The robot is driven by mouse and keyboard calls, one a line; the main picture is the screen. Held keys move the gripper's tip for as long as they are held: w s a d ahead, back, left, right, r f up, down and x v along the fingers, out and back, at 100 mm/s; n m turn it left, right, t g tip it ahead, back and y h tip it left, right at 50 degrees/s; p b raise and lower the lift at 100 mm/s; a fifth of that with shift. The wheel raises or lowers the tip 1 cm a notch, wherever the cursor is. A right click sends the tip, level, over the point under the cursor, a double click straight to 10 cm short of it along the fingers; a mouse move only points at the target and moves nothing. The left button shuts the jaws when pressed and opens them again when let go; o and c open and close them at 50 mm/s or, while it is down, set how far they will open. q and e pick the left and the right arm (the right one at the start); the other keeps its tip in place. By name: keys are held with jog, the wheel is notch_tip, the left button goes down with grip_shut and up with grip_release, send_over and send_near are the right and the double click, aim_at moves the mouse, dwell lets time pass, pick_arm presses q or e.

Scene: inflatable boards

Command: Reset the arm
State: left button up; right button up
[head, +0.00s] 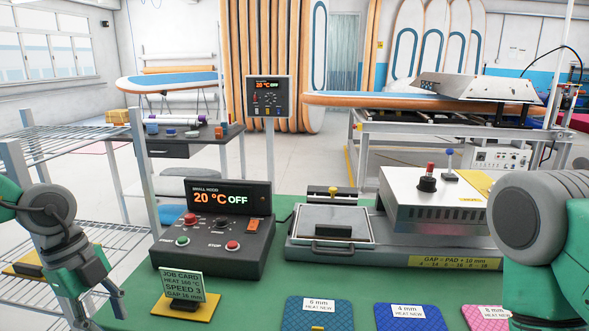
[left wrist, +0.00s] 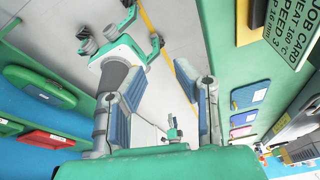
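My left arm comes in at the left edge of the head view, bent downward beside the wire shelf. In the left wrist view my left gripper (left wrist: 160,90) has its two blue-padded fingers spread wide apart, with nothing between them but floor in the background. My right arm fills the lower right of the head view, a large grey joint with green links. Its gripper is not clearly seen in either view.
A control box (head: 215,240) reads 20 °C OFF on the green table (head: 255,305). A job card (head: 183,286) stands in front of it. A press (head: 330,228) sits to the right. Blue pads (head: 318,314) lie at the front. A wire shelf (head: 70,140) stands left.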

pick_arm(q)
jog(key=s+a+f+m+t+y, duration=0.1)
jog(key=s+a+f+m+y, duration=0.2)
jog(key=f+m, duration=0.85)
jog(key=s+a+f+m+t+y, duration=0.2)
jog(key=s+f+m+y, duration=0.3)
jog(key=m, duration=1.1)
jog(key=s+d+f+m+h, duration=0.1)
jog(key=s+d+f+m, duration=0.2)
jog(key=m, duration=0.5)
jog(key=s+d+f+m+g+h, duration=0.1)
jog(key=s+d+f+m+h, duration=0.1)
jog(key=s+m, duration=0.4)
jog(key=s+d+f+m+h, duration=0.2)
jog(key=s+d+f+m, duration=0.2)
jog(key=m, duration=0.5)
jog(key=shift+s+d+m+g, duration=0.3)
jog(key=shift+s+m+g, duration=0.1)
jog(key=shift+s, duration=0.15)
